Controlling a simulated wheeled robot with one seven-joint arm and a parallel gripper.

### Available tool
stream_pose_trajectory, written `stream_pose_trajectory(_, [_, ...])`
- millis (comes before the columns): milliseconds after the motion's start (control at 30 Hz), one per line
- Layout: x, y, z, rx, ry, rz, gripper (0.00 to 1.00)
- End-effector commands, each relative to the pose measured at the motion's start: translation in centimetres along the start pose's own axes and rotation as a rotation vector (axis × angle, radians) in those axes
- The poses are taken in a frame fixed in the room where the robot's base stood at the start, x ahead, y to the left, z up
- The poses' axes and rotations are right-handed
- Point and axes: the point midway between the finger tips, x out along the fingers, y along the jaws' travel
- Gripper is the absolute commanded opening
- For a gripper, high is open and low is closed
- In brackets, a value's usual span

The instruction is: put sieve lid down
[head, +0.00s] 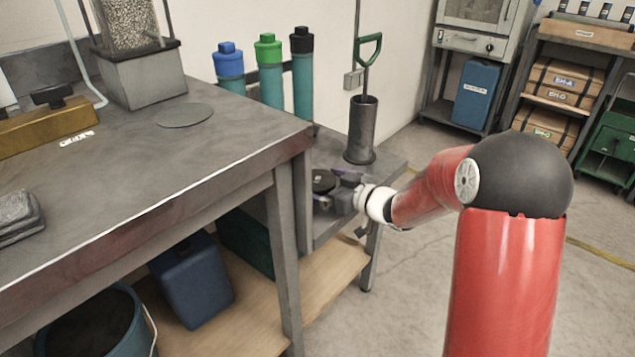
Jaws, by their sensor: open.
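A dark round disc, which looks like the sieve lid (322,180), is at the low side table beside the large workbench. My gripper (325,186) reaches in from the right, just at the lid. Its fingers are open, one on the far side and one on the near side of the lid. I cannot tell whether they touch it. The bench's corner and leg stand close to the lid's left, and what lies under the lid is hard to make out.
A flat grey disc (184,115) lies on the workbench (150,185). A grey cylinder (361,130) with a green-handled tool (369,48) stands behind my gripper. Capped tubes (270,78) stand behind the bench. The floor to the right is mostly clear.

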Motion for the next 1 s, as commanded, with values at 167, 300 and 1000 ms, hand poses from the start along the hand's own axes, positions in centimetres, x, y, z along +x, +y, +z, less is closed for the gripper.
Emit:
stream_pose_trajectory(167, [1.06, 0.01, -0.02, -0.001, 0.0, 0.001, 1.0])
stream_pose_trajectory(300, [1.01, 0.02, -0.01, -0.001, 0.0, 0.001, 0.97])
stream_pose_trajectory(1000, [0.88, 0.04, -0.81, -0.001, 0.001, 0.001, 0.52])
